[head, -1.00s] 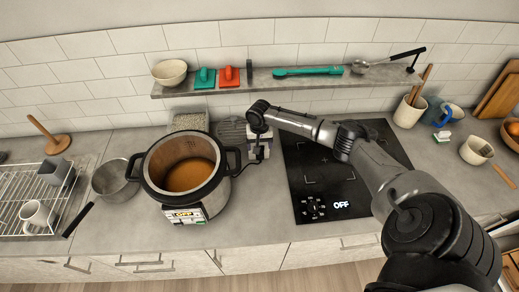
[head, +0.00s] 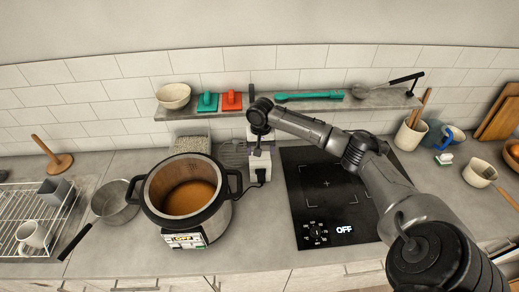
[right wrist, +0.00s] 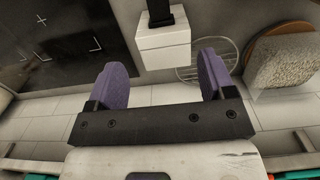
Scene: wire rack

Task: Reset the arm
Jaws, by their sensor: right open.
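My right arm (head: 385,190) reaches in from the right of the head view, over the cooktop, with its wrist bent down. Its gripper (head: 258,150) is small and partly hidden there, above a white box with a black plug (head: 261,176) behind the pressure cooker. In the right wrist view the gripper (right wrist: 162,70) is open, with two purple pads wide apart and nothing between them. The white box (right wrist: 163,50) lies beyond the fingertips, apart from them. My left gripper is in neither view.
The pressure cooker (head: 158,222) with orange-brown liquid stands left of the gripper. The black cooktop (head: 325,185) reads OFF. A wall shelf (head: 350,105) with utensils runs behind my right wrist. A saucepan (head: 113,203) and wire rack (head: 20,245) stand at left.

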